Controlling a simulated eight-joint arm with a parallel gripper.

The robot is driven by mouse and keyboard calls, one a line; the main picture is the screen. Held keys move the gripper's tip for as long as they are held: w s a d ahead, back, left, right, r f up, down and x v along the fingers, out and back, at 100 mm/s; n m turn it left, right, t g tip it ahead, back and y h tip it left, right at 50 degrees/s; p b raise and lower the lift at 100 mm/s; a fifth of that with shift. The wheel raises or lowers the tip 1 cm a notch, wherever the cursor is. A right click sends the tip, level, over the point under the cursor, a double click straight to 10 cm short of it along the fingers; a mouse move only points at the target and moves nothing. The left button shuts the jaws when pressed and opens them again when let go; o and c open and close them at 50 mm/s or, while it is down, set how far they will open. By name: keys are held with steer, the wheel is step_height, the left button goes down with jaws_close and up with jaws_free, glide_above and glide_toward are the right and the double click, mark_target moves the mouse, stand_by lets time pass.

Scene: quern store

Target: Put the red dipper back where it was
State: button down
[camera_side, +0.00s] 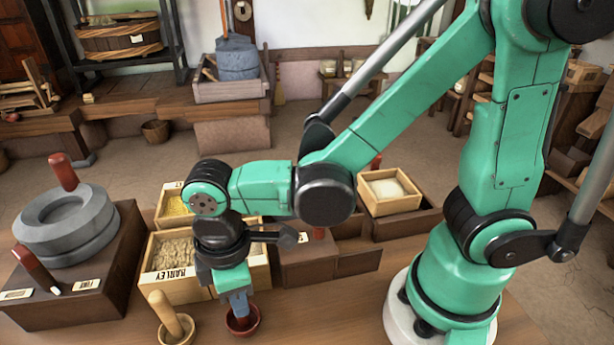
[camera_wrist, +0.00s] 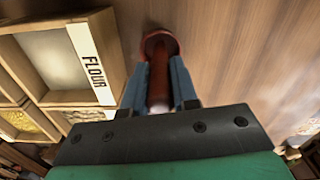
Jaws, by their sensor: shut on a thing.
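My gripper (camera_side: 238,300) points down in the side view, at the front of the table. It is shut on the red dipper (camera_side: 243,321), whose reddish-brown cup shows just below the fingers. Whether the cup touches the table I cannot tell. In the wrist view my gripper (camera_wrist: 160,88) has its two blue-grey fingers on either side of the dipper's handle, with the dipper's red cup (camera_wrist: 158,42) beyond them. The handle is mostly hidden by the fingers in the side view. Nothing in these frames marks where the dipper was before.
A wooden box marked BARLEY (camera_side: 172,290) stands behind the gripper. A mortar with a wooden pestle (camera_side: 166,312) stands left of the dipper. A grey quern (camera_side: 65,228) is at the left. A box marked FLOUR (camera_wrist: 98,60) is in the wrist view; bare tabletop lies right.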

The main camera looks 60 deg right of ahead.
steer(key=shift+f, duration=0.2)
steer(key=c, duration=0.7)
jaws_free()
step_height(320, 180, up, 12)
steer(key=shift+r, duration=0.1)
steer(key=shift+w+d+f+m+t, duration=0.55)
steer(key=shift+d+m+t, duration=0.65)
steer(key=shift+d+m, duration=0.9)
steer(key=shift+w+d+f+m+t, duration=0.55)
steer(key=shift+d+m+t, duration=0.8)
steer(key=shift+d, duration=1.25)
steer(key=shift+w+d+f+m+t, duration=0.55)
steer(key=shift+d+m+t, duration=0.5)
steer(key=shift+d+m, duration=1.1)
